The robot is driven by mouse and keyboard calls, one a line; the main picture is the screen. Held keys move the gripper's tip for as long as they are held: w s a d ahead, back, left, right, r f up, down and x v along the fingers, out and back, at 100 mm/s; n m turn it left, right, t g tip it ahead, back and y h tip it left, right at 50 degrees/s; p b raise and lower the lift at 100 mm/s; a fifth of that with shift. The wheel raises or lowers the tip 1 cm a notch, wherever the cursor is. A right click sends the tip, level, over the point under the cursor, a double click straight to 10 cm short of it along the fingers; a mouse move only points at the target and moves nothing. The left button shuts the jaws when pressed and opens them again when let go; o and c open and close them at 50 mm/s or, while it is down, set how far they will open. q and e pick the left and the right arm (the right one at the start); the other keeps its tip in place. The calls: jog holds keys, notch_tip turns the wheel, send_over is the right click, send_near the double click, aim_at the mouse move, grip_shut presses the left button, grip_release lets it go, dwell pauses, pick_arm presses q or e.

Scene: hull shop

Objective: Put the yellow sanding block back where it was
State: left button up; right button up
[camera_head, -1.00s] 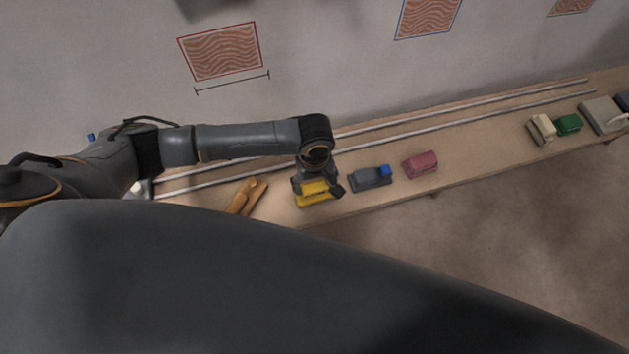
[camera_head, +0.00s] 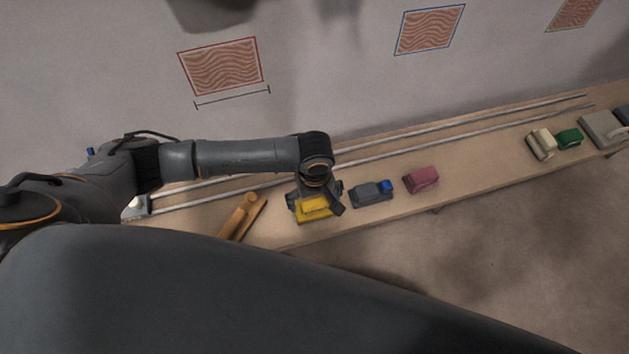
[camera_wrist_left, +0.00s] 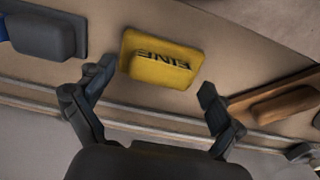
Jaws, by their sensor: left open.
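The yellow sanding block (camera_head: 314,208) lies on the wooden bench (camera_head: 460,170) near its front edge. In the left wrist view the block (camera_wrist_left: 160,58) shows dark lettering on its face and lies ahead of the fingertips. My left gripper (camera_head: 318,196) is just above the block; in the left wrist view its two fingers (camera_wrist_left: 152,88) are spread wide, with nothing between them. The fingers appear apart from the block. My right gripper is not in view.
A grey block with a blue knob (camera_head: 370,194) and a maroon block (camera_head: 421,179) lie right of the yellow one. Orange-brown wooden tools (camera_head: 240,217) lie left. Two metal rails (camera_head: 470,119) run behind. Cream (camera_head: 541,144) and green (camera_head: 569,139) blocks stand farther right.

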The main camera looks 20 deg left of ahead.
aim_at(314, 201)
pick_arm(q)
notch_tip(314, 201, up, 14)
jog(key=p, duration=0.1)
jog(key=shift+w+p, duration=0.15)
jog(key=shift+p, duration=0.25)
jog(key=shift+f, duration=0.2)
